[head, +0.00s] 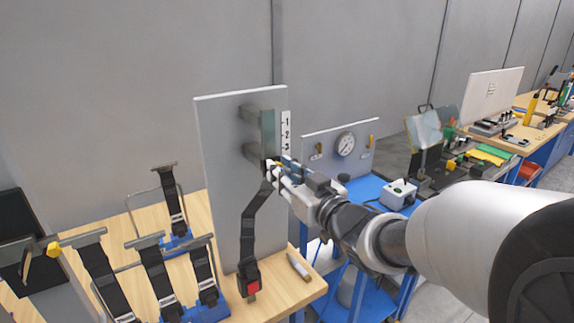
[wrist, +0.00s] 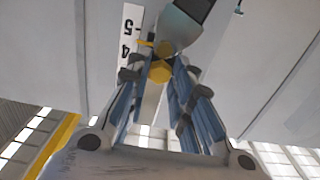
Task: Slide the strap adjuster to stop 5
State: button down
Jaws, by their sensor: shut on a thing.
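The strap adjuster (wrist: 177,32) is a grey piece with a yellow hexagonal knob (wrist: 160,70), on the rail (head: 266,130) of an upright grey board (head: 222,190). My gripper (head: 273,168) is shut on the yellow knob; in the wrist view its fingers (wrist: 160,75) flank it. The number strip (head: 286,132) shows 1, 2 and 3 in the head view; its lower part is hidden behind my gripper. In the wrist view the strip (wrist: 130,35) shows 4 and 5, and a small yellow pointer seems to lie between them. The black strap (head: 250,220) hangs from the adjuster to a red buckle (head: 249,286).
Several black straps on stands (head: 150,260) fill the wooden bench at left. A marker-like object (head: 298,266) lies by the board's foot. A panel with a round gauge (head: 346,145) stands at right, behind my arm, above a blue bench (head: 368,190).

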jog(key=shift+f, duration=0.5)
jog(key=c, duration=1.4)
grip_release()
jog(key=shift+o, duration=0.2)
jog(key=v, duration=1.2)
jog(key=shift+w+d, duration=0.1)
